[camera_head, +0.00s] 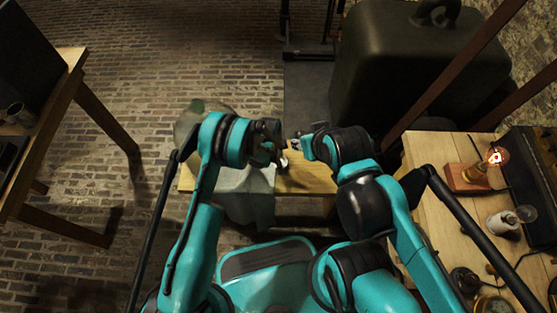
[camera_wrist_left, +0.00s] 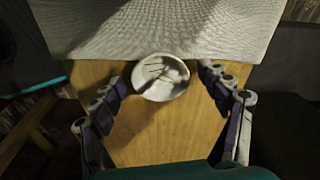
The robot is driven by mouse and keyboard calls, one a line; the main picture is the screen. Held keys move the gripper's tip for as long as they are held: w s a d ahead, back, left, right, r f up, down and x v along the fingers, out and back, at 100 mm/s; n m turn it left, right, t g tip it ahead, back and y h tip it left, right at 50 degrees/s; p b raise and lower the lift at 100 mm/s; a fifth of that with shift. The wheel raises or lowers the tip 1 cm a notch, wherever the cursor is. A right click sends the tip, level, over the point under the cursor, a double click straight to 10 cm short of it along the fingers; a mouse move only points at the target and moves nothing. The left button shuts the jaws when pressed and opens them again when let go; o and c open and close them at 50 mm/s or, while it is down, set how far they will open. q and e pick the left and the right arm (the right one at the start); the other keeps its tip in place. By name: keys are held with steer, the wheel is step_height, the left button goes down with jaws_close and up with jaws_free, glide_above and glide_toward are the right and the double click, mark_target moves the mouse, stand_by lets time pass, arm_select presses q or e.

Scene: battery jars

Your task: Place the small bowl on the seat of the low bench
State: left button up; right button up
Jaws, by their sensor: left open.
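The small white bowl (camera_wrist_left: 160,77) is upright in the left wrist view, over the wooden seat of the low bench (camera_wrist_left: 160,135), close to the edge of a pale cloth. I cannot tell whether its base touches the seat. My left gripper (camera_wrist_left: 163,79) is open, with one finger on each side of the bowl and small gaps visible. In the head view the bench (camera_head: 308,180) lies under my arms, and my left gripper (camera_head: 274,152) is above it, largely hiding the bowl. My right gripper (camera_head: 299,146) is close beside it; its fingers are too unclear to read.
A pale cloth (camera_head: 243,185) drapes over the left part of the bench. A worktable (camera_head: 440,160) with a lamp (camera_head: 475,175) and jars stands at right. A big dark case (camera_head: 400,70) stands behind. Another table (camera_head: 50,110) is at left, with brick floor between.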

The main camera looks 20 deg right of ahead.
arm_select(q)
step_height(320, 180, up, 12)
steer(key=a+p, duration=0.1)
steer(key=p, duration=0.3)
steer(key=shift+a+r, duration=0.15)
steer(key=shift+a, duration=0.05)
